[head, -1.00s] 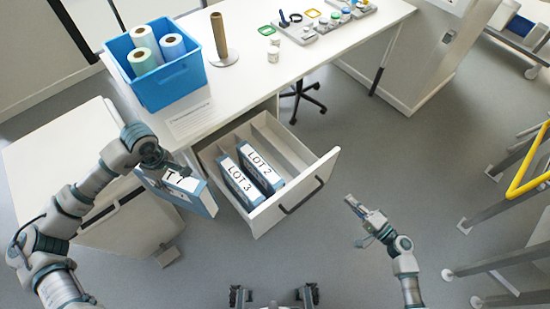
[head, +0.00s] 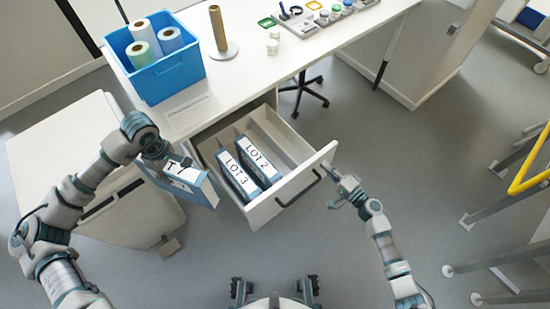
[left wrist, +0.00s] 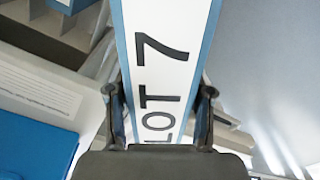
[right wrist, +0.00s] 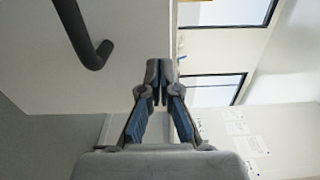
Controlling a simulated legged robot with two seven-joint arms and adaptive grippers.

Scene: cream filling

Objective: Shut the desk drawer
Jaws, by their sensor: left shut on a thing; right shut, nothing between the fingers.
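The desk drawer (head: 256,215) is pulled out, with a white front and a dark bar handle (head: 300,192). The handle also shows at the upper left of the right wrist view (right wrist: 80,32). Binders LOT 3 (head: 237,175) and LOT 2 (head: 258,162) stand inside it. My left gripper (head: 160,155) is shut on the LOT 7 binder (left wrist: 160,70), held in the air left of the drawer. My right gripper (head: 338,178) is shut and empty, close to the right end of the drawer front. I cannot tell whether it touches.
A blue bin (head: 160,82) with several rolls stands on the white desk (head: 245,70). A brown roll on a stand (head: 218,30) is beside it. A white cabinet (head: 60,150) is at left. A yellow-railed frame (head: 530,160) is at right. Floor in front is clear.

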